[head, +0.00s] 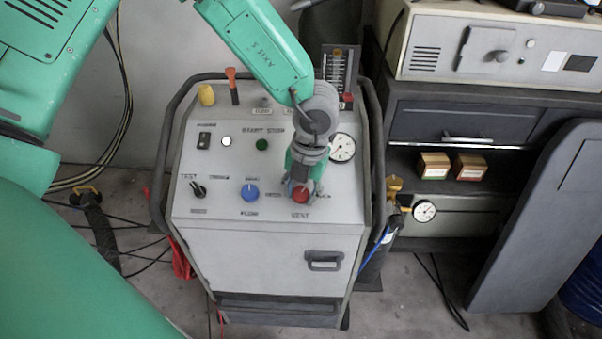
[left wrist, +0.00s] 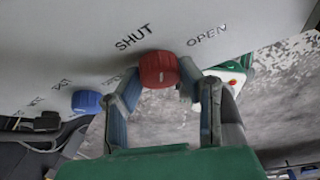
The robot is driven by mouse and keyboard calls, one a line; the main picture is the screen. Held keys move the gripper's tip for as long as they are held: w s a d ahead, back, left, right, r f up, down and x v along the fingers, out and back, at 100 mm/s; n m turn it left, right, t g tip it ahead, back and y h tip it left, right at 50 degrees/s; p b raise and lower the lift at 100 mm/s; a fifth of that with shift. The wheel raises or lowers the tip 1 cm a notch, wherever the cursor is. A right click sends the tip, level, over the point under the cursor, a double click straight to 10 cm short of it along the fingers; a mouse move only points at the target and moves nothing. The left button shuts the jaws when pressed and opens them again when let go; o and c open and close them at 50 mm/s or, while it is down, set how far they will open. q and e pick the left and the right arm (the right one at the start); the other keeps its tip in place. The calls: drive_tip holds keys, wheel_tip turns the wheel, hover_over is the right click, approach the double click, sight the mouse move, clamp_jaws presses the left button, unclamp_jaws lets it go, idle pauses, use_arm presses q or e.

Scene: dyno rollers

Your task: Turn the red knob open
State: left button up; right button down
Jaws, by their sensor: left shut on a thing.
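The red knob (head: 301,195) sits at the lower right of the sloped grey panel (head: 231,186), above the word VENT. My left gripper (head: 302,181) reaches down onto it from above and hides part of it. In the left wrist view, the red knob (left wrist: 159,70) lies between the two fingertips of my left gripper (left wrist: 158,73), which is shut on it. A short pale mark shows on the knob's face. The printed word SHUT lies above the knob and OPEN lies to its upper right. My right gripper is in neither view.
A blue knob (head: 250,192) and a black switch (head: 198,189) sit left of the red knob. A round gauge (head: 342,148) is close to the gripper's upper right. A dark tubular rail (head: 159,170) frames the cabinet. A gas bottle (head: 381,245) stands at its right.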

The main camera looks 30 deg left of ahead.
use_arm(q)
drive_tip(key=m+y+p, duration=0.1)
drive_tip(key=m+p, duration=0.1)
drive_tip(key=p, duration=0.1)
drive_tip(key=m+y+p, duration=0.1)
drive_tip(key=m+p, duration=0.2)
drive_tip(key=shift+w+d+r+y, duration=0.1)
drive_tip(key=shift+r+y, duration=0.1)
drive_tip(key=shift+y, duration=0.2)
drive_tip(key=m+y+p, duration=0.1)
drive_tip(key=m+p, duration=0.1)
drive_tip(key=m, duration=0.1)
drive_tip(key=shift+f, duration=0.1)
drive_tip(key=shift+f+m+t+y+p, duration=0.1)
drive_tip(key=shift+m+t+y+p, duration=0.6)
drive_tip(key=shift+m, duration=0.8)
drive_tip(key=o, duration=1.1)
drive_tip(key=shift+w, duration=0.1)
drive_tip(key=shift+d, duration=0.1)
drive_tip(key=shift+d, duration=0.1)
drive_tip(key=v, duration=1.1)
drive_tip(key=shift+w+d, duration=0.2)
drive_tip(key=shift+d, duration=0.2)
